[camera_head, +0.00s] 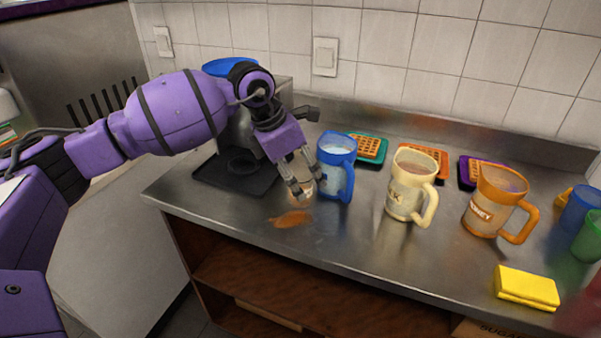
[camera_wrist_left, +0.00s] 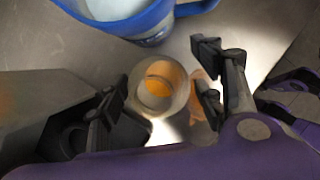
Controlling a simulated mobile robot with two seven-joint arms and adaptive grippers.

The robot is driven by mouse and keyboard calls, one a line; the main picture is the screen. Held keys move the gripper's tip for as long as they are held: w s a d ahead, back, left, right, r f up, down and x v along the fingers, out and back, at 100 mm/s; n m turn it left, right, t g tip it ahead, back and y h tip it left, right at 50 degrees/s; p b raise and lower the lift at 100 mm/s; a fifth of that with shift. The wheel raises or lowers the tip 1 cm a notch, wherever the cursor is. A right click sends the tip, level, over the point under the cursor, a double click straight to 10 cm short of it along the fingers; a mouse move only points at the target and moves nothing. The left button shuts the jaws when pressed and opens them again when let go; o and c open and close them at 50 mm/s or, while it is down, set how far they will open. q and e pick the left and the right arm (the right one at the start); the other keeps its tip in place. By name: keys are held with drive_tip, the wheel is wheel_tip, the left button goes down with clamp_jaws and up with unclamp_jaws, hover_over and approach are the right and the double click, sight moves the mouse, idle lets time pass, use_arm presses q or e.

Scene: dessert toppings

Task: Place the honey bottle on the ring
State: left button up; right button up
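A small pale, clear-walled container with amber inside, which looks like the honey bottle (camera_head: 302,187), stands on the counter left of the blue mug. In the left wrist view, the honey bottle (camera_wrist_left: 157,88) shows from above as a round rim. My left gripper (camera_head: 306,183) is low over it. In the left wrist view, the fingers of my left gripper (camera_wrist_left: 160,95) are spread on both sides of it, with small gaps visible. A flat orange-brown patch (camera_head: 290,218) lies on the counter just in front; I cannot tell if it is the ring. My right gripper is not in view.
The blue mug (camera_head: 336,170) stands close right of my left gripper. A cream mug (camera_head: 407,190) and an orange mug (camera_head: 490,203) labelled HONEY stand further right. A yellow sponge (camera_head: 526,287) lies near the front edge. The front left of the counter (camera_head: 240,215) is clear.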

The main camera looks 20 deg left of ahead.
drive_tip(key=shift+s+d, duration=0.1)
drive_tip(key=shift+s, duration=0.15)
